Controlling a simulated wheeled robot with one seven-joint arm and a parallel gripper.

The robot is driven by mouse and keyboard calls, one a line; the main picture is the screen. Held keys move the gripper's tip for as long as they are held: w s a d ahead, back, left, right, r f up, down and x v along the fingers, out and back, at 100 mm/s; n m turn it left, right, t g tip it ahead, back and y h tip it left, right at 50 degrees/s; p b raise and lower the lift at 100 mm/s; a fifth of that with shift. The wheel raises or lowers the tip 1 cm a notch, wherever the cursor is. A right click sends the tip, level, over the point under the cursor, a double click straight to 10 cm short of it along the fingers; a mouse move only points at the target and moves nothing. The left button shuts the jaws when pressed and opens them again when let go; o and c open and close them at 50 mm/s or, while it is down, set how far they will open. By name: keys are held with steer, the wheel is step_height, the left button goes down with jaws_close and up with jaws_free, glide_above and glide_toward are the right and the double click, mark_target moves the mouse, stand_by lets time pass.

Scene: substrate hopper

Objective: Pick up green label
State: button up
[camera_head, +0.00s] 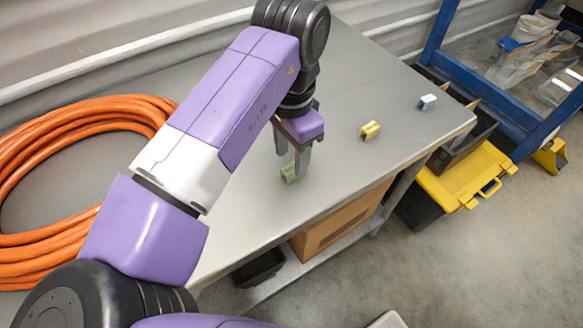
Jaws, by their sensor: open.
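The green label (288,173) is a small green block on the grey table, near its front edge. My gripper (292,163) points down right at the green label, with its fingers open. One finger stands to the right of the label and partly covers it. Whether the fingers touch the label cannot be told from this view.
A yellow block (370,130) and a light blue block (427,102) stand farther right on the grey table (345,75). A coil of orange hose (75,125) lies at the left. A yellow-lidded toolbox (465,175) and a blue rack (436,35) stand beyond the table's right edge.

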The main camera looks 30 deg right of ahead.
mark_target(292, 172)
steer(key=shift+f, duration=1.45)
steer(key=shift+c, duration=0.5)
jaws_close()
